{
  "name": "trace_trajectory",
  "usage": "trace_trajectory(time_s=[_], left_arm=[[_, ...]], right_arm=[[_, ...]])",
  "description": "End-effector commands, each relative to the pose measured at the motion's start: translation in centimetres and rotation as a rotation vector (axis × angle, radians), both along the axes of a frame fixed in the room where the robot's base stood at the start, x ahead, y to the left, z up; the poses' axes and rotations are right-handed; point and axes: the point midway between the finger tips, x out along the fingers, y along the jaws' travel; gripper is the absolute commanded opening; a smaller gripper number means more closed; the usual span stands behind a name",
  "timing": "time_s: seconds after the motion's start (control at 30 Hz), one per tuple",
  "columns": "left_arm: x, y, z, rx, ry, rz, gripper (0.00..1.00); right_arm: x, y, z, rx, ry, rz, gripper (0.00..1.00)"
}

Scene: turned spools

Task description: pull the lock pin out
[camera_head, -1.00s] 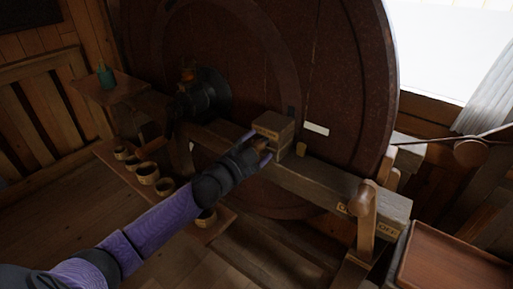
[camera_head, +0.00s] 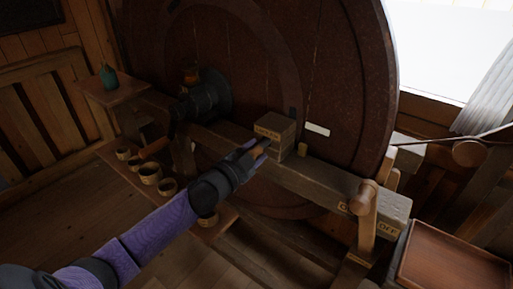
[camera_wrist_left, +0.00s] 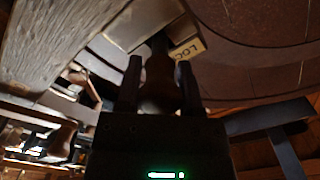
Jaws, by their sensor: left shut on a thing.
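A wooden block (camera_head: 274,130) with a small lettered label sits on the beam beside the big wheel; in the wrist view its label (camera_wrist_left: 187,50) partly reads "LOC". My left gripper (camera_head: 256,151) is in front of the block. Its fingers (camera_wrist_left: 160,85) are shut on a brown turned wooden pin handle (camera_wrist_left: 159,72), the lock pin. The pin points toward the block. The fingers hide much of the pin in the head view, and I cannot tell whether its tip is still in the block. My right gripper is not in view.
The large brown wheel (camera_head: 350,90) stands close behind the block. A wooden lever (camera_head: 364,205) stands at the beam's right end, near an empty tray (camera_head: 455,262). Several small bowls (camera_head: 150,176) sit on a low shelf at left.

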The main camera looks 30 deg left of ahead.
Motion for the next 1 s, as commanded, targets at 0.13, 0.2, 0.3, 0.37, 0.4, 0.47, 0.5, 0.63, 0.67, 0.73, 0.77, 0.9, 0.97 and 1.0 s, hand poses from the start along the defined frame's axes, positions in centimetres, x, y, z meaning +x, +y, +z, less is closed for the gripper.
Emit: trace_trajectory(time_s=[0.13,0.2,0.3,0.37,0.4,0.47,0.5,0.63,0.67,0.73,0.77,0.9,0.97,1.0], left_arm=[[-0.7,0.0,-0.1,-0.001,0.004,-0.001,0.0],[-0.7,0.0,-0.1,-0.001,0.004,-0.001,0.0],[-0.7,0.0,-0.2,0.0,0.004,-0.001,0.0],[-0.7,0.0,-0.2,0.0,0.004,-0.001,0.54],[-0.7,0.0,-0.2,0.0,0.004,-0.001,0.63],[-0.7,0.0,-0.2,-0.001,0.004,-0.001,0.75],[-0.7,0.0,-0.1,0.0,0.004,-0.001,0.84],[-0.7,0.0,-0.1,0.0,0.003,0.0,0.84],[-0.7,0.0,-0.1,0.0,0.003,0.0,0.84],[-0.7,0.1,-0.1,0.0,0.003,0.0,0.84],[-0.7,0.0,-0.1,0.0,0.003,0.0,0.84],[-2.0,0.1,-0.1,-0.002,0.005,-0.001,0.84],[-3.2,0.2,-0.1,0.0,0.006,-0.001,0.84],[-4.0,0.3,-0.1,-0.001,0.007,0.001,0.84]], right_arm=[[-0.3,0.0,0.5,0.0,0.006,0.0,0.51],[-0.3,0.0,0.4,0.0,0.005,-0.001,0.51],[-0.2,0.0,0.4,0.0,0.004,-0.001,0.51],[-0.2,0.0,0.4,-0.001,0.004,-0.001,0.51],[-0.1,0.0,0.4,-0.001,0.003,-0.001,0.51],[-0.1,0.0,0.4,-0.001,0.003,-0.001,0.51],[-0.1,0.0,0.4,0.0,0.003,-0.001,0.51],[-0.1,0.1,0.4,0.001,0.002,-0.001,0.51],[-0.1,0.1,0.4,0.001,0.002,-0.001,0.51],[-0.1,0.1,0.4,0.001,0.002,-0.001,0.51],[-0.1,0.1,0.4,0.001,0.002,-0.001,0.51],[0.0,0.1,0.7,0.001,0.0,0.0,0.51],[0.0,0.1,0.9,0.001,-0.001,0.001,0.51],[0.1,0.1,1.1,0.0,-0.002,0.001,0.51]])
